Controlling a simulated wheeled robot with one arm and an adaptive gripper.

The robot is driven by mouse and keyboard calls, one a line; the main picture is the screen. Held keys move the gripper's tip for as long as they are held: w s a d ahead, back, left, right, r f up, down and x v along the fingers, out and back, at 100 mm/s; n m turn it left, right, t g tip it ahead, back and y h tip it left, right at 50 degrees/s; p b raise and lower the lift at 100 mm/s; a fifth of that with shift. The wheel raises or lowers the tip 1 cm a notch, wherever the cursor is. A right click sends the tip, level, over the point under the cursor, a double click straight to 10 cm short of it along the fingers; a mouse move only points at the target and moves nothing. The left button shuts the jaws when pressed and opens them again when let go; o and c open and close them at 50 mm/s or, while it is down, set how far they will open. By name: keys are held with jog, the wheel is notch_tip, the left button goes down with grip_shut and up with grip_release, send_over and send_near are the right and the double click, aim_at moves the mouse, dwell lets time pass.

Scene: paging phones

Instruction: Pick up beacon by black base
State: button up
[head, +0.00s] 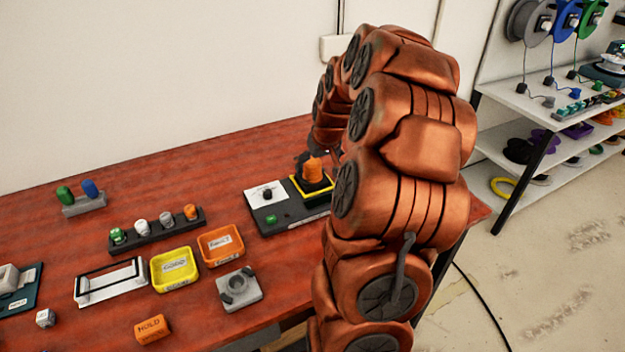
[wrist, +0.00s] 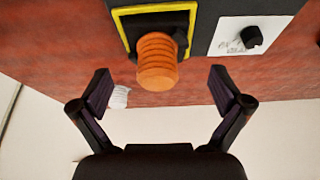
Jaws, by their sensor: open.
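The beacon has an orange ribbed dome (head: 313,168) on a black base (head: 314,184). It stands upright in a yellow-bordered square on the right part of a dark panel (head: 283,214). In the wrist view, the orange dome (wrist: 157,62) points towards the camera, and its black base (wrist: 181,38) shows partly behind it. My gripper (wrist: 159,76) is open and empty. Its two fingers are spread left and right of the dome, apart from it, with the base farther off. In the head view my arm hides most of the gripper.
The panel also carries a white plate with a black knob (head: 267,193) and a green button (head: 271,219). Left of it are an orange tray (head: 221,244), a yellow tray (head: 174,269) and a rack of several small beacons (head: 156,231). A white wall stands behind the red table.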

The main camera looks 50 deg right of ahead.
aim_at(315, 171)
jog(key=shift+d+f, duration=0.15)
jog(key=shift+d, duration=0.2)
jog(key=shift+d+f, duration=0.1)
jog(key=shift+f, duration=0.1)
jog(key=shift+w+p+x, duration=0.15)
jog(key=shift+p+x, duration=0.75)
jog(key=shift+x, duration=0.9)
jog(key=shift+w+p+x, duration=0.1)
jog(key=shift+p+x, duration=0.8)
jog(key=shift+x, duration=0.9)
jog(key=shift+r, duration=0.1)
jog(key=shift+c, duration=0.3)
jog(key=c, duration=1.1)
jog(key=shift+o, duration=0.2)
